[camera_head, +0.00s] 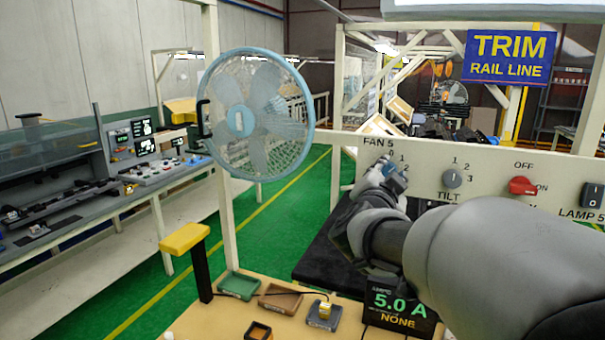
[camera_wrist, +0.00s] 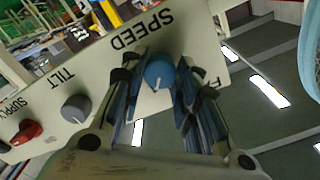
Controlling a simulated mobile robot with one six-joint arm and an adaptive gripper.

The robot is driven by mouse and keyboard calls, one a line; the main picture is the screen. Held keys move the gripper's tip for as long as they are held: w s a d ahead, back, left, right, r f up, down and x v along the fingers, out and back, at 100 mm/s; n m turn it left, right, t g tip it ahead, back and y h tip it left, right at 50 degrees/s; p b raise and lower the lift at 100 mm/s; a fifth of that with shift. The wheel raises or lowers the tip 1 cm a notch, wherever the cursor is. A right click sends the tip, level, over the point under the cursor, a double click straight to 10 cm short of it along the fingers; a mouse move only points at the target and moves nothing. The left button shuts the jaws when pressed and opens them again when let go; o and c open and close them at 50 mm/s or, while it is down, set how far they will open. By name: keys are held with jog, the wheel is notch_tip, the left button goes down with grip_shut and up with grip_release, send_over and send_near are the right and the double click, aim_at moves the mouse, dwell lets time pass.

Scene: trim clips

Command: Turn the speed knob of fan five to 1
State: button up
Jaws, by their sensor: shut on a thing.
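The knob's white mark points away from the SPEED label. My fingers hide the scale there, so I cannot tell which number it meets. In the head view my gripper (camera_head: 395,180) covers most of the knob below the FAN 5 label, with 0, 1 and 2 partly showing. The light blue fan (camera_head: 255,118) stands on a post at the left.
The panel also carries a grey tilt knob (camera_head: 452,178), a red supply knob (camera_head: 522,186) and a lamp switch (camera_head: 592,195). Below are a display (camera_head: 398,305) reading 5.0 A and NONE, small trays (camera_head: 240,285) and a yellow-topped post (camera_head: 185,238).

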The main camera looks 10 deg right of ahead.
jog(key=o, duration=1.1)
jog(key=v, duration=1.2)
jog(key=shift+a, duration=0.1)
